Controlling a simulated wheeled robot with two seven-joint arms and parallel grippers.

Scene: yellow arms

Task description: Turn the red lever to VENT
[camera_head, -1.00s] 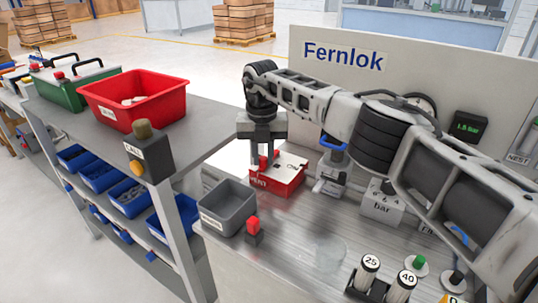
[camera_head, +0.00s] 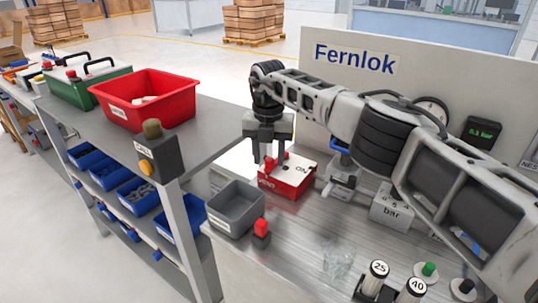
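The red valve box (camera_head: 291,183) with a white top stands on the bench against its left back part. An ON mark shows at the right of its top, and a partly covered label is at its left front. The red lever (camera_head: 268,165) is at the left of the top, by the label end. My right gripper (camera_head: 268,158) points down over it, fingers apart, one on each side of the lever. I cannot tell whether they touch it. My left gripper is not in view.
A grey bin (camera_head: 236,207) and a red-topped block (camera_head: 261,236) stand just in front of the box. A green-lit display (camera_head: 483,131) is on the panel at the right. A red crate (camera_head: 145,98) sits on the left shelf.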

